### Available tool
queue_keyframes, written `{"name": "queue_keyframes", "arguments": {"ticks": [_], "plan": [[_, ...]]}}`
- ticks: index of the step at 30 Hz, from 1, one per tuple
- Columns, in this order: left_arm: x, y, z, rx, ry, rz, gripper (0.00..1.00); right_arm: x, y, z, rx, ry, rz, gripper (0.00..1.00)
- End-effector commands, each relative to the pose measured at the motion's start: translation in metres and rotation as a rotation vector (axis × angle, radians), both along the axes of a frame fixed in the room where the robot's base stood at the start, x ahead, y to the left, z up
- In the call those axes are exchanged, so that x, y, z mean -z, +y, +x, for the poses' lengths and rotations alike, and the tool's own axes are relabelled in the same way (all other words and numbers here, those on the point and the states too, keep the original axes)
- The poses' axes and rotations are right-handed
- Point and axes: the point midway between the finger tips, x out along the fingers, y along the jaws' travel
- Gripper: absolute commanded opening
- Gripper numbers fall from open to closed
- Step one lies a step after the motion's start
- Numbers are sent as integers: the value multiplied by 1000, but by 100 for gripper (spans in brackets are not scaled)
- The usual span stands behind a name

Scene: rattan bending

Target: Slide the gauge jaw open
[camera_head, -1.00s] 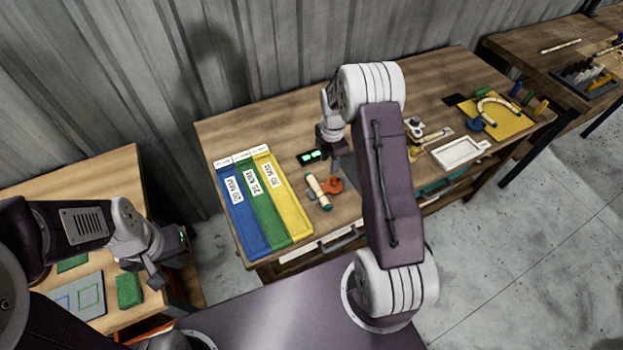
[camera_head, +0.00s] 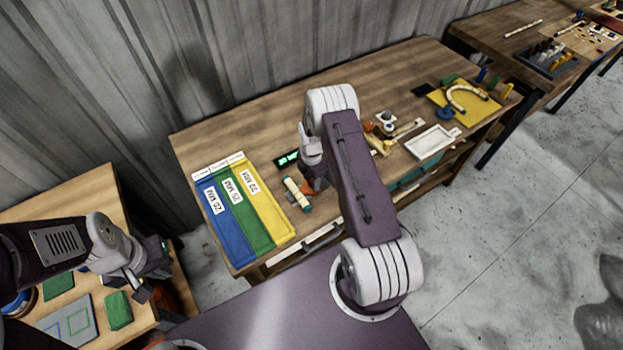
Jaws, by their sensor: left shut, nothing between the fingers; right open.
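The gauge appears to be the small black unit with lit green digits (camera_head: 288,159) on the middle bench; its jaw cannot be made out. A pale rattan piece with green ends (camera_head: 297,193) lies in front of it, beside a mostly hidden orange part (camera_head: 309,187). My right gripper (camera_head: 318,184) is low over the bench, just right of the orange part and the rattan. It is open, though its fingers are small and partly hidden by my arm; contact cannot be told. My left gripper (camera_head: 139,292) is shut and empty over the left bench, far from the gauge.
Blue, green and yellow labelled trays (camera_head: 262,200) lie left of the rattan. A beige fixture (camera_head: 381,143), white tray (camera_head: 432,142) and yellow board with bent rattan (camera_head: 462,104) are to the right. The bench's back part is clear.

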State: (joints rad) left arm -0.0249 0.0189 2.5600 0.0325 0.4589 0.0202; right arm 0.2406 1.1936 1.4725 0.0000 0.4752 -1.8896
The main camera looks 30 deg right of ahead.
Motion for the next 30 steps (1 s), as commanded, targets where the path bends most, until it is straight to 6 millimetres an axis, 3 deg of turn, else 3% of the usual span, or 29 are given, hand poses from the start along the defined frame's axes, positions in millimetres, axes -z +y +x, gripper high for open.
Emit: {"name": "queue_keyframes", "arguments": {"ticks": [1,5,6,30], "plan": [[0,0,0,0,0,0,0,0,0,0,0,0,0,39],[0,0,0,0,0,0,0,0,0,0,0,0,0,3],[0,0,0,0,0,0,0,0,0,0,0,0,0,0],[0,0,0,0,0,0,0,0,0,0,0,1,0,0]]}}
